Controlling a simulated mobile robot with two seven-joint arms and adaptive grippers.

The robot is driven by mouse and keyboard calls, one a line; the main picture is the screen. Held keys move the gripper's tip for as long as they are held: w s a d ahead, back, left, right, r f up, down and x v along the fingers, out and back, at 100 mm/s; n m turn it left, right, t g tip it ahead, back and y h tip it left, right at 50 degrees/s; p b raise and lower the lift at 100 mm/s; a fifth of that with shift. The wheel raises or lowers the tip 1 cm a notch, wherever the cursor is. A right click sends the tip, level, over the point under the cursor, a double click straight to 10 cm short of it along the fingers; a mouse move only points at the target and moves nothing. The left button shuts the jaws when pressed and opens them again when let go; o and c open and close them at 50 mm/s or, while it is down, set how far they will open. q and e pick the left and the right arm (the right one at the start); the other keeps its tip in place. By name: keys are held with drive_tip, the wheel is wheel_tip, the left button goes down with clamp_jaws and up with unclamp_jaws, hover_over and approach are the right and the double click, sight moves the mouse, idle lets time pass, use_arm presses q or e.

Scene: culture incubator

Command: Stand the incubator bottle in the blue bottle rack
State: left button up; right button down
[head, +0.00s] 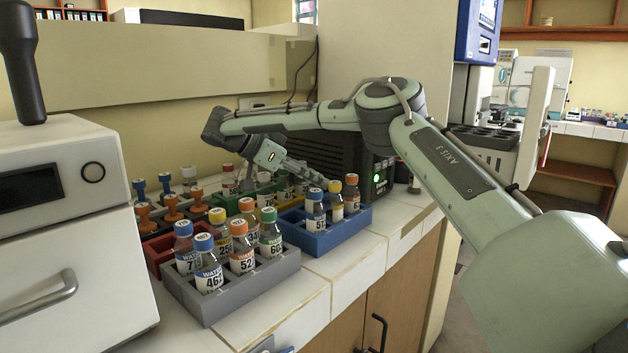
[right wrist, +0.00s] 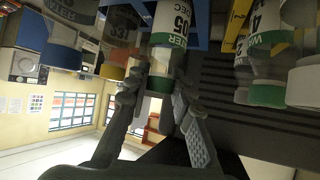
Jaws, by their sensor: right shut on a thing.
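My right gripper (head: 312,177) reaches in over the back of the blue bottle rack (head: 318,242). In the right wrist view it (right wrist: 158,100) is shut on the green cap of a clear bottle (right wrist: 170,45) with a white label reading "05". Blue rack edges show around that bottle's far end, but I cannot tell whether it stands in a slot. In the head view I cannot make out the held bottle. The blue rack's visible bottles have blue (head: 315,210), yellow (head: 337,203) and orange (head: 351,192) caps. My left gripper is not visible.
A grey rack (head: 235,300) of several labelled bottles stands in front, with a red rack (head: 158,250) and a green rack (head: 232,203) behind. A dark box (head: 330,155) with a green light is close behind the gripper. A white cabinet (head: 70,215) fills the left.

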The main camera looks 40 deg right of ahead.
drive_tip(key=shift+f, duration=0.3)
drive_tip(key=c, duration=1.3)
unclamp_jaws()
drive_tip(key=shift+a+r, duration=0.1)
drive_tip(key=v, duration=1.1)
drive_tip(key=shift+w+a+r, duration=0.2)
drive_tip(key=shift+a, duration=0.15)
